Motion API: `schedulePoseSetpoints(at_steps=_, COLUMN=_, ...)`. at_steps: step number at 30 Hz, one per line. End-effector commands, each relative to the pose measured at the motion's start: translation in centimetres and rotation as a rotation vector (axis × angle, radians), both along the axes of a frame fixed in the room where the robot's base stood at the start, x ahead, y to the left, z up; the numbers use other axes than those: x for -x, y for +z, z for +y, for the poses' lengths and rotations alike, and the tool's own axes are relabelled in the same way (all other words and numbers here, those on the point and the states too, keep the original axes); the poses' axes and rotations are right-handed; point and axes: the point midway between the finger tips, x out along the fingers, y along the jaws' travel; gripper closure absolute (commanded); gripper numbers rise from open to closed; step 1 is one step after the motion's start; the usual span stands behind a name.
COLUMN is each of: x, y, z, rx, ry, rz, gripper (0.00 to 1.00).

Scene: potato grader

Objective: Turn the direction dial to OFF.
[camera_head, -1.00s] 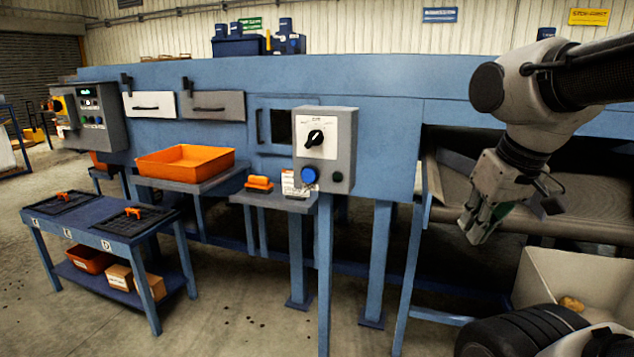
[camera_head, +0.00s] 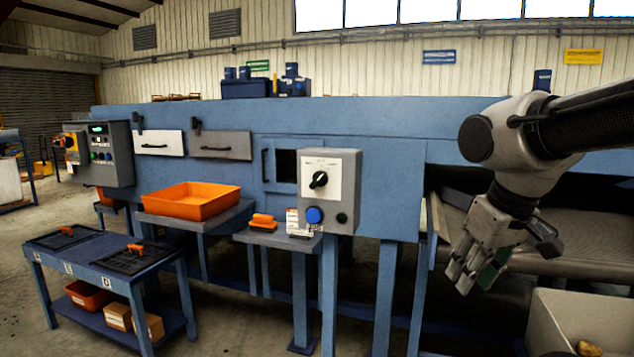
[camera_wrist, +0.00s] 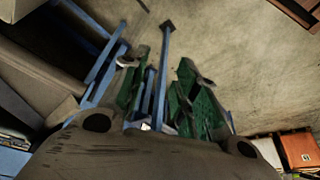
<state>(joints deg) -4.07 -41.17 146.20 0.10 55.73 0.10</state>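The direction dial (camera_head: 319,180) is a black knob on the white plate of a grey control box (camera_head: 347,180), on a blue post in front of the blue machine. Its white pointer mark slants toward the upper right; the lettering around it is too small to read. A blue round button (camera_head: 314,215) and a dark button sit below it. My gripper (camera_head: 474,279) hangs down to the right of the box, well apart from it. In the wrist view its two green-padded fingers (camera_wrist: 165,95) stand apart with nothing between them. The dial is not in the wrist view.
An orange tray (camera_head: 190,203) rests on a shelf left of the box. A small table (camera_head: 100,262) stands at front left. A pale bin (camera_head: 580,312) holding potatoes is at lower right. Free space lies between my gripper and the box.

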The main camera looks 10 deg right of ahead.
Motion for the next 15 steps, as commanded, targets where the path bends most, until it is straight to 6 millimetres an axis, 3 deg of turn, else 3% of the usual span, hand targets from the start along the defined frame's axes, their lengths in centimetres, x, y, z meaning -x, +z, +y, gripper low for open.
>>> schedulePoseSetpoints(at_steps=3, x=-1.8, y=-2.6, z=2.7, rx=0.041, ry=0.147, rz=0.139, gripper=0.63)
schedulePoseSetpoints(at_steps=8, x=-6.2, y=-4.7, z=3.6, rx=0.367, ry=0.455, rz=0.326, gripper=0.63)
schedulePoseSetpoints(at_steps=11, x=-10.6, y=-4.7, z=4.4, rx=0.661, ry=0.667, rz=0.402, gripper=0.63)
schedulePoseSetpoints(at_steps=15, x=-18.7, y=-3.1, z=8.9, rx=1.147, ry=0.953, rz=0.404, gripper=0.63)
